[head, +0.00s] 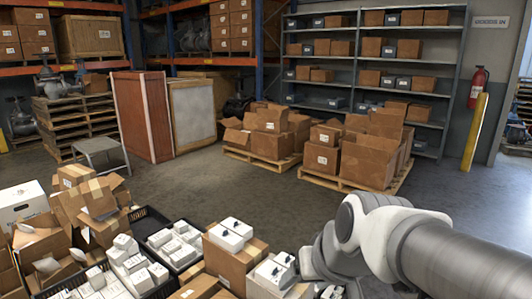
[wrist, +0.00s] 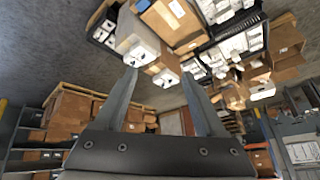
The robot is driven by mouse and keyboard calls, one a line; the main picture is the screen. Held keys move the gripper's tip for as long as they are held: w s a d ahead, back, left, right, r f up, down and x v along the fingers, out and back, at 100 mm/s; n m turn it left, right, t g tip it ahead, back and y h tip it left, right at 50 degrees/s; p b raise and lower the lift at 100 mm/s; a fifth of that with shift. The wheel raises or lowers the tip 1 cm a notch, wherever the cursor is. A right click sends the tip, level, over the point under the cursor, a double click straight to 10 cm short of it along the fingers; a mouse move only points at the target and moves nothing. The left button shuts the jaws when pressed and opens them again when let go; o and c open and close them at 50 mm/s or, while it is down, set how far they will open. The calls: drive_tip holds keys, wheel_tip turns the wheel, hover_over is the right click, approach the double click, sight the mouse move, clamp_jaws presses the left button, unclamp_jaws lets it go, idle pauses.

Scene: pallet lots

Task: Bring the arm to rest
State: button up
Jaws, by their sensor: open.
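My gripper (wrist: 160,78) shows in the wrist view with its two grey fingers spread apart. I see nothing held between them. White boxes (wrist: 142,50) and a brown carton (wrist: 172,22) appear beyond the fingertips; I cannot tell how far off they are. In the head view my arm reaches in from the right edge, bent above the near goods at the bottom. The fingers cannot be made out there.
Loaded pallets (head: 345,184), a grey stool (head: 98,146), shelving (head: 350,66) and a yellow post (head: 474,132) stand farther back. Open floor lies between.

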drive_tip(key=s+d+m+h, duration=0.1)
drive_tip(key=s+d+h, duration=0.1)
drive_tip(key=s+d, duration=0.65)
wheel_tip(320, 180, up, 19)
drive_tip(key=a+p, duration=0.1)
drive_tip(key=p, duration=1.7)
drive_tip(key=shift+a+f, duration=0.15)
drive_tip(key=shift+f, duration=0.05)
